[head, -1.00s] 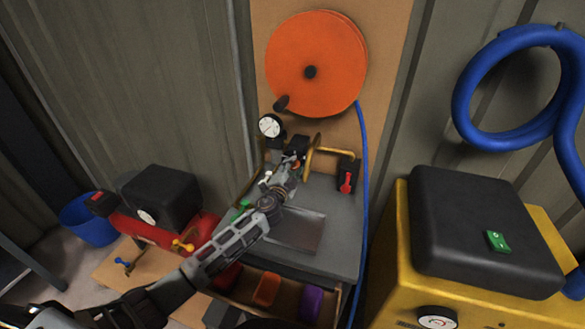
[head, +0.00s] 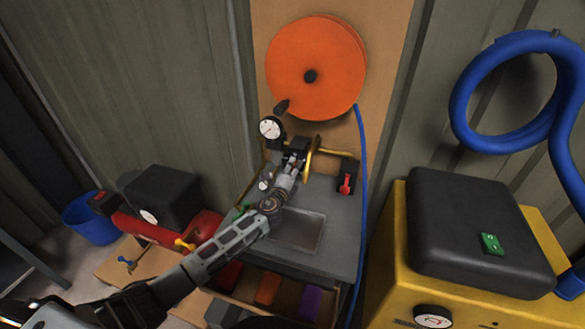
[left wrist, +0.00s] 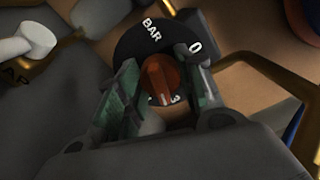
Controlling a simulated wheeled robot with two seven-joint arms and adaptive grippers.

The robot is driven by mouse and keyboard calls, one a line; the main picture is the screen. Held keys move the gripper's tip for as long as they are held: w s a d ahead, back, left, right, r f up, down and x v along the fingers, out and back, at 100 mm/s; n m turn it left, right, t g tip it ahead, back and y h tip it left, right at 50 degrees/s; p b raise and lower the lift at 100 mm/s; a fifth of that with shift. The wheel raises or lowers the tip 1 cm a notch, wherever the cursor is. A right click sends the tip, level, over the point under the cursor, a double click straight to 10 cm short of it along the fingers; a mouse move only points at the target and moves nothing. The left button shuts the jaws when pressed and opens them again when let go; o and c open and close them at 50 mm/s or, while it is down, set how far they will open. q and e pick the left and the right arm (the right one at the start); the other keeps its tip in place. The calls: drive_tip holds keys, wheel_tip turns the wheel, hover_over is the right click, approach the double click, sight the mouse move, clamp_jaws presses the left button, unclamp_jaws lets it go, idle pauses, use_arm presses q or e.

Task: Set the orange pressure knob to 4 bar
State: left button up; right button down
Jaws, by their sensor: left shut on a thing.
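The orange pressure knob (left wrist: 158,78) shows in the left wrist view between the two fingers of my left gripper (left wrist: 155,90), which is shut on it. The knob sits on a black dial (left wrist: 135,45) with "BAR", a "0" and a partly covered digit that looks like a 3; other marks are hidden. In the head view my left gripper (head: 293,162) is at the regulator below a round white gauge (head: 270,128), and it hides the knob. The gauge's needle is too small to read.
An orange hose reel (head: 312,68) hangs above the gauge. A red-handled valve (head: 346,180) is right of my gripper. A shallow grey tray (head: 298,232) lies on the bench in front. A yellow machine (head: 400,260) stands at right, a red compressor (head: 205,222) at left.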

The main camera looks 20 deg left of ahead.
use_arm(q)
drive_tip(key=shift+m, duration=0.5)
drive_tip(key=shift+m+p, duration=0.3)
drive_tip(key=shift+m, duration=0.2)
drive_tip(key=shift+m+p, duration=0.35)
drive_tip(key=shift+m, duration=0.95)
drive_tip(key=shift+m+p, duration=0.45)
drive_tip(key=shift+m, duration=0.35)
drive_tip(key=shift+m+p, duration=0.35)
drive_tip(key=shift+m, duration=0.65)
drive_tip(key=shift+f, duration=0.1)
drive_tip(key=o, duration=1)
drive_tip(key=shift+o, duration=0.2)
drive_tip(key=shift+s, duration=1.15)
drive_tip(key=shift+s+a, duration=0.2)
drive_tip(key=shift+s, duration=4.65)
use_arm(e)
drive_tip(key=shift+s+a+r, duration=0.2)
drive_tip(key=shift+a+r, duration=0.3)
drive_tip(key=shift+a, duration=0.3)
drive_tip(key=shift+s+a+r, duration=0.15)
drive_tip(key=shift+a+r, duration=0.3)
drive_tip(key=shift+a, duration=0.35)
drive_tip(key=shift+s+a+r, duration=0.2)
drive_tip(key=shift+a+r, duration=0.3)
drive_tip(key=shift+a, duration=0.3)
